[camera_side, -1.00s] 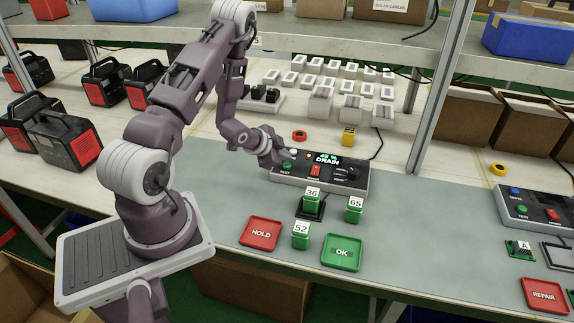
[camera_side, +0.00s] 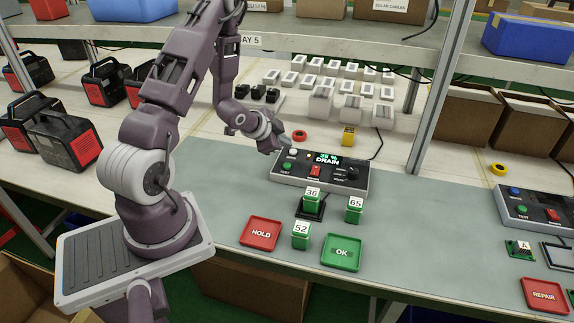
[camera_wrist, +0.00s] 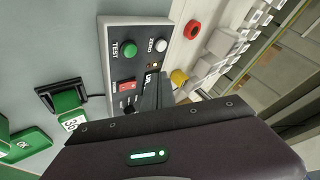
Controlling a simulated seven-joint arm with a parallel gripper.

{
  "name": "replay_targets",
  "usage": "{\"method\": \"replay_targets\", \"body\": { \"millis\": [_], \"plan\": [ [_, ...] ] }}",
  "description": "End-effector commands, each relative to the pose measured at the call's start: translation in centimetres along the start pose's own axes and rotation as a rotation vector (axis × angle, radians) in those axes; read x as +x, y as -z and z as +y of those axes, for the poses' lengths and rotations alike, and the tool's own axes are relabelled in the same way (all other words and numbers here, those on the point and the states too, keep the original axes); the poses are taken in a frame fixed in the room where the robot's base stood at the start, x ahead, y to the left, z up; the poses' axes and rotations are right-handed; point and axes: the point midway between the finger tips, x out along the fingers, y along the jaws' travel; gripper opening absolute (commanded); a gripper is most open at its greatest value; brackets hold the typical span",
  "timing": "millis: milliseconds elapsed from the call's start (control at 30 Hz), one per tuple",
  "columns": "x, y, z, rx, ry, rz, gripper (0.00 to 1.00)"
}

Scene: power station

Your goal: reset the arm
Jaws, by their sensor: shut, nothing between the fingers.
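My gripper (camera_side: 286,143) is shut and empty. It hangs above the back left part of the test console (camera_side: 268,170), apart from it as far as I can tell. In the wrist view, the closed dark fingers (camera_wrist: 157,84) hide part of the console (camera_wrist: 118,55), including much of its display. The green TEST button (camera_wrist: 128,49) and white ZERO button (camera_wrist: 161,45) show there. In the side view, the display (camera_side: 328,160) reads DRAIN with a number that looks like 35 %. A green block marked 36 (camera_side: 312,193) sits in the black dock (camera_side: 309,212).
Green blocks marked 65 (camera_side: 354,210) and 52 (camera_side: 301,236) stand on the mat. The red HOLD tray (camera_side: 261,234) and green OK tray (camera_side: 341,252) lie in front, empty.

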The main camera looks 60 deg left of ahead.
Motion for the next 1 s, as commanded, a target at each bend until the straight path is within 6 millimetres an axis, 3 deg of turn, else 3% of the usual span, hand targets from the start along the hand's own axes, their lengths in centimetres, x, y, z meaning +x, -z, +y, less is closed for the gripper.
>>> {"method": "replay_targets", "body": {
  "millis": [333,467,567,633,733,800,900,1000],
  "plan": [
    [-0.2,0.4,-0.2,-0.001,0.003,-0.001,0.00],
    [-3.4,4.8,-1.7,-0.033,0.015,-0.030,0.00],
    [-9.0,9.7,-1.8,-0.113,0.013,-0.068,0.00],
    [-13.7,12.3,-0.6,-0.184,-0.006,-0.089,0.00],
    [-21.0,14.6,2.4,-0.290,-0.058,-0.111,0.00],
    [-26.2,15.0,5.3,-0.357,-0.112,-0.123,0.00],
    [-32.6,13.9,9.4,-0.428,-0.197,-0.146,0.00],
    [-36.9,12.1,12.5,-0.466,-0.268,-0.169,0.00]
  ]
}}
